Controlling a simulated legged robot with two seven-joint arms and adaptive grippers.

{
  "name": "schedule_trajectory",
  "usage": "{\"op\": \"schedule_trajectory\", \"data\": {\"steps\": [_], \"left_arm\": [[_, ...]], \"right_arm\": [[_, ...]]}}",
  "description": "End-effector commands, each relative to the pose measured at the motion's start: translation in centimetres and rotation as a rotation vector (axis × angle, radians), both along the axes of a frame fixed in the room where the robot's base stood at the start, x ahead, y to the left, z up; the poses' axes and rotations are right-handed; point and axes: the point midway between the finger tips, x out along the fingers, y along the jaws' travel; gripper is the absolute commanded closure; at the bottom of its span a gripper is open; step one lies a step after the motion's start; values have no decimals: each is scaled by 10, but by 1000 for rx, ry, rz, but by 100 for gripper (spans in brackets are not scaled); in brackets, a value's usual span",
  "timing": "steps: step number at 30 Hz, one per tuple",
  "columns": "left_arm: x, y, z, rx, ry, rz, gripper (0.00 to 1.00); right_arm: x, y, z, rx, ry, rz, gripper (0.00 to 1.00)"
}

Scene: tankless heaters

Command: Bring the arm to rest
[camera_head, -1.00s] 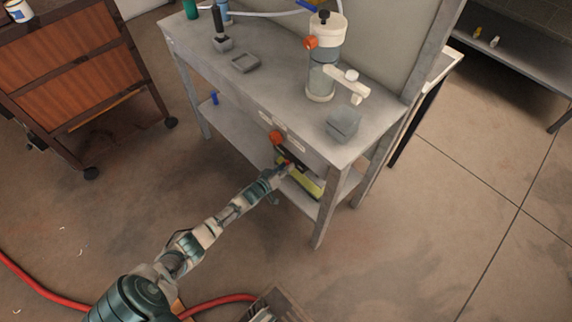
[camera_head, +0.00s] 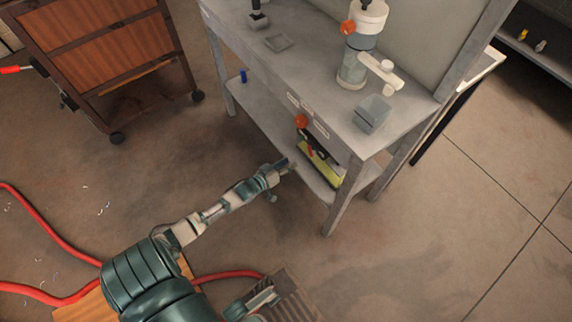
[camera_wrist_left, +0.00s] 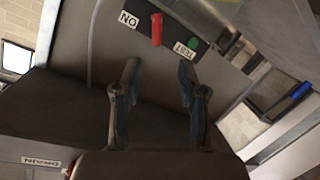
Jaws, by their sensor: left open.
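My left arm reaches up from the bottom left in the head view. Its gripper (camera_head: 286,166) is in front of the grey workbench (camera_head: 262,112), short of its lower shelf and apart from it. In the left wrist view the two fingers of the left gripper (camera_wrist_left: 157,95) are spread with nothing between them. Beyond them is a panel with a red lever (camera_wrist_left: 157,29), an "ON" label (camera_wrist_left: 128,19) and a "TEST" label (camera_wrist_left: 185,50) by a green dot. My right gripper cannot be made out in the head view.
A white and clear cylinder device (camera_head: 358,60) and a grey cube (camera_head: 372,112) stand on the bench. A wooden cabinet (camera_head: 95,50) stands left. Red hose (camera_head: 50,228) lies on the floor.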

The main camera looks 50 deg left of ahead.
Motion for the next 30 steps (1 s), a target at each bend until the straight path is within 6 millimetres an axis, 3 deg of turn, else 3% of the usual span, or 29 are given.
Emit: {"op": "schedule_trajectory", "data": {"steps": [4,23,26,29,30], "left_arm": [[-9,-1,1,0,1,0,59],[-9,-6,3,2,-8,-10,59],[-11,-33,14,19,-56,-56,59],[-21,-87,40,54,-162,-143,59],[-28,-113,57,70,-224,-181,59]], "right_arm": [[0,0,0,0,0,0,100],[1,0,0,1,0,0,100],[0,0,0,1,0,0,100],[0,0,0,1,0,0,100],[0,0,0,1,0,0,100]]}}
